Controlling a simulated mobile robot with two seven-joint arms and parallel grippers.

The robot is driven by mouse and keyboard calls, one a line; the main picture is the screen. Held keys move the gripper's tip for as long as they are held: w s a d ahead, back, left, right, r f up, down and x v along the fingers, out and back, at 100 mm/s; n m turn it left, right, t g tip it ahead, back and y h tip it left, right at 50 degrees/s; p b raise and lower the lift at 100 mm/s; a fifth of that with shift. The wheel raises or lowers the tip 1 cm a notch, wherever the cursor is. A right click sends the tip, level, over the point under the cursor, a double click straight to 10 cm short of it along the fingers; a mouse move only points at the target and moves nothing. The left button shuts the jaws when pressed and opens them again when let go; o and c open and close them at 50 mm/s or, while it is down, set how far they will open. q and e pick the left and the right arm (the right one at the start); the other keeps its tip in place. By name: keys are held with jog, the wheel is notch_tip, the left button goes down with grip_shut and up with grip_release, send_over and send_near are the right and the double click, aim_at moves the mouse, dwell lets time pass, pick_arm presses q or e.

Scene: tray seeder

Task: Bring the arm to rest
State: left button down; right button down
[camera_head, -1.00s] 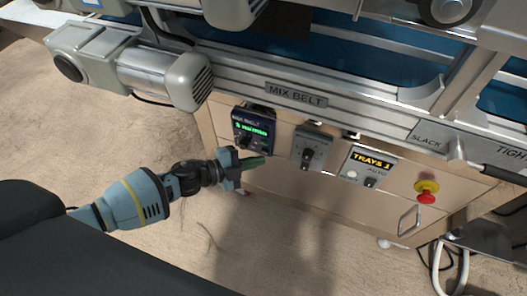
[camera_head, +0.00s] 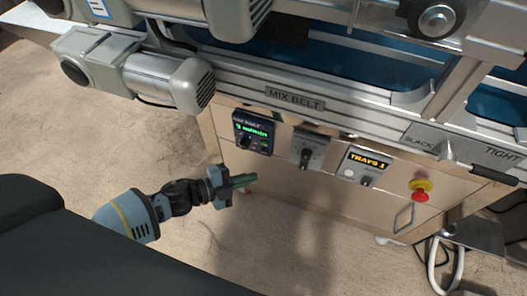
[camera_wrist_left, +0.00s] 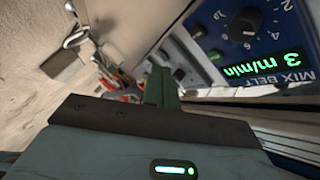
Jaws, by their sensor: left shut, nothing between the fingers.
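My left gripper (camera_head: 243,181) is shut and empty, in front of the machine's cabinet, just below the mix belt control box. Its shut green fingers also show in the left wrist view (camera_wrist_left: 161,88). The mix belt box (camera_head: 252,132) has a lit green display and a knob; in the left wrist view the display (camera_wrist_left: 262,65) reads "3 m/min". The fingers are apart from the box. My right gripper is in neither view.
A grey switch box (camera_head: 308,150), a "TRAYS 1" panel (camera_head: 361,166) and a red emergency stop (camera_head: 420,190) sit to the right along the cabinet. A motor (camera_head: 160,75) juts out at the upper left. The floor (camera_head: 120,165) left of the cabinet is clear.

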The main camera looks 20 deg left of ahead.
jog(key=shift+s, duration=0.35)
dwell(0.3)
